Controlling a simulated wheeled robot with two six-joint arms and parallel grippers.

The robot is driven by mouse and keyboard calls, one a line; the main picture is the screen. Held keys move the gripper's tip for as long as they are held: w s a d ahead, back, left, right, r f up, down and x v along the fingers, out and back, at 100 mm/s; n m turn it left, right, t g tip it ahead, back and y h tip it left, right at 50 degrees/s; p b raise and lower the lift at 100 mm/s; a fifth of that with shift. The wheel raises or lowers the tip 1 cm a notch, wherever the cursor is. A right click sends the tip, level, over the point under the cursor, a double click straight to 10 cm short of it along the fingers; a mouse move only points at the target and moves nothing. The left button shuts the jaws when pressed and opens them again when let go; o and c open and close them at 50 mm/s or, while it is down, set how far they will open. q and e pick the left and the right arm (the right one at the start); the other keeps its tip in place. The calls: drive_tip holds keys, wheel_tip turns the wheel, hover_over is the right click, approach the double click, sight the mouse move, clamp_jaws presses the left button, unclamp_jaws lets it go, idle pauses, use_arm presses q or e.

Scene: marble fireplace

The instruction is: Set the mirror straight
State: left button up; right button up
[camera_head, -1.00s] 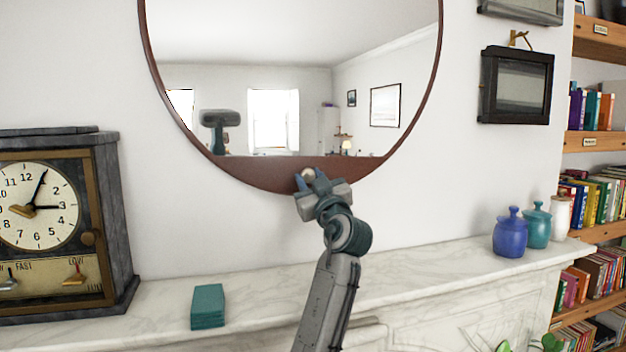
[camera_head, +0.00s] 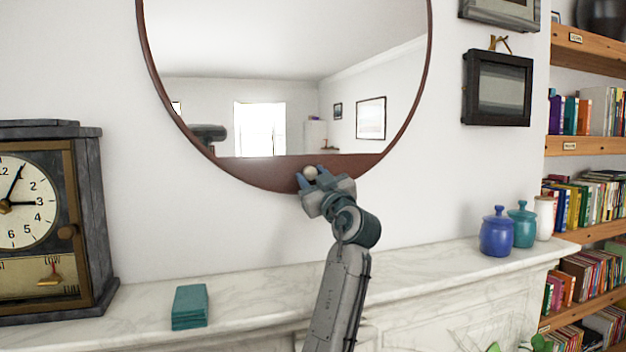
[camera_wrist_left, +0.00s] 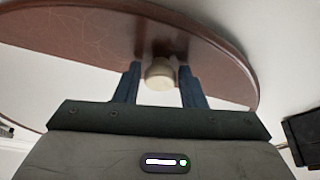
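The large round mirror (camera_head: 290,50) hangs on the white wall with a brown wooden frame, its top out of view. The straight lower edge of its glass looks nearly level in the head view. A pale round knob (camera_head: 310,172) is on the wooden bottom part; the left wrist view shows it too (camera_wrist_left: 160,75). My left gripper (camera_head: 313,178) is at the mirror's bottom edge, its two blue fingers on either side of the knob. In the left wrist view the fingers (camera_wrist_left: 159,78) stand apart, with narrow gaps beside the knob. My right gripper is out of view.
The marble mantel (camera_head: 250,283) runs below the mirror. On it stand a clock (camera_head: 50,220) at left, a teal stack (camera_head: 190,307), and a blue jar (camera_head: 496,235) with two others at right. Dark frames (camera_head: 497,88) hang at right, beside bookshelves (camera_head: 585,145).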

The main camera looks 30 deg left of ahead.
use_arm(q)
drive_tip(key=shift+o, duration=1.1)
drive_tip(key=shift+s+d+r, duration=0.1)
drive_tip(key=shift+d, duration=0.1)
drive_tip(key=shift+s+d+r, duration=0.1)
drive_tip(key=shift+s+d, duration=0.05)
drive_tip(key=shift+f, duration=0.25)
drive_tip(key=b+v, duration=0.5)
drive_tip(key=v, duration=0.5)
drive_tip(key=shift+s+d+r, duration=0.15)
drive_tip(key=shift+s+d, duration=0.15)
drive_tip(key=shift+d, duration=0.05)
